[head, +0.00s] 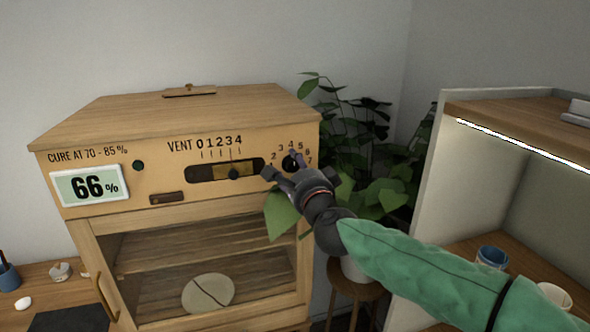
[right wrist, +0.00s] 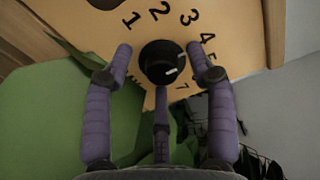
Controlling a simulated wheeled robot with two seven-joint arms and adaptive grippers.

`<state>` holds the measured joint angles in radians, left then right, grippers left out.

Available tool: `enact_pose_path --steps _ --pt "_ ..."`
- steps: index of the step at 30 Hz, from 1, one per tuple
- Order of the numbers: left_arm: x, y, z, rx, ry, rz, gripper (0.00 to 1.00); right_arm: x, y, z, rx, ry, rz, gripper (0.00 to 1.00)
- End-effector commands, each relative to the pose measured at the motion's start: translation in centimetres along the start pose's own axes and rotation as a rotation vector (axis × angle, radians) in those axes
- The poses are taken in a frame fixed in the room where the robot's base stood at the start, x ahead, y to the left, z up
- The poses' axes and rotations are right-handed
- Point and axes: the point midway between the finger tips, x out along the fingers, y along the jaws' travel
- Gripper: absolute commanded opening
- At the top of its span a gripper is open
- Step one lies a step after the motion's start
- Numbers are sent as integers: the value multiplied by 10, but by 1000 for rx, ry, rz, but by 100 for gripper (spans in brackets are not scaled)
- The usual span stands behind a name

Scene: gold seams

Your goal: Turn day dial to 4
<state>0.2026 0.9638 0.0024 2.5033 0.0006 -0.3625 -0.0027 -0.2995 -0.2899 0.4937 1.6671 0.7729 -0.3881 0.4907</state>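The day dial is a small black round knob (head: 290,163) on the upper right of the wooden cabinet's front, with numbers printed around it. In the right wrist view the knob (right wrist: 163,63) shows two white marks, on its lower right side; I cannot tell which number they indicate. My right gripper (head: 287,172) is at the dial, partly covering it and its lower numbers. In the right wrist view its purple fingers (right wrist: 160,62) are spread on either side of the knob, with a third below; a gap shows on the left, and the right fingertip is very close. My left gripper is out of view.
The cabinet (head: 190,108) also has a vent slider (head: 233,173), a display reading 66% (head: 90,187) and a glass door (head: 200,262) with a cracked plate (head: 208,292) behind it. A leafy plant (head: 370,160) stands close to the right. A shelf (head: 510,120) is farther right.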

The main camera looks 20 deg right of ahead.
Motion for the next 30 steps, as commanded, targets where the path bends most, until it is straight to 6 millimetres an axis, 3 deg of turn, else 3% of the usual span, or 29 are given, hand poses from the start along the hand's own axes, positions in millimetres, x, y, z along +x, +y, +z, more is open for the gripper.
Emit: enact_pose_path --steps 5,10,21,30 --pt "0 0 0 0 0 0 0 -1 -1 0 0 1 -2 56" --pt "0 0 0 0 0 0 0 -15 -2 0 1 0 -4 56" --pt "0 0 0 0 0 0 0 -85 -2 0 1 -1 -5 56" --pt "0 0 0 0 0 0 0 -117 0 0 0 -1 -1 56"
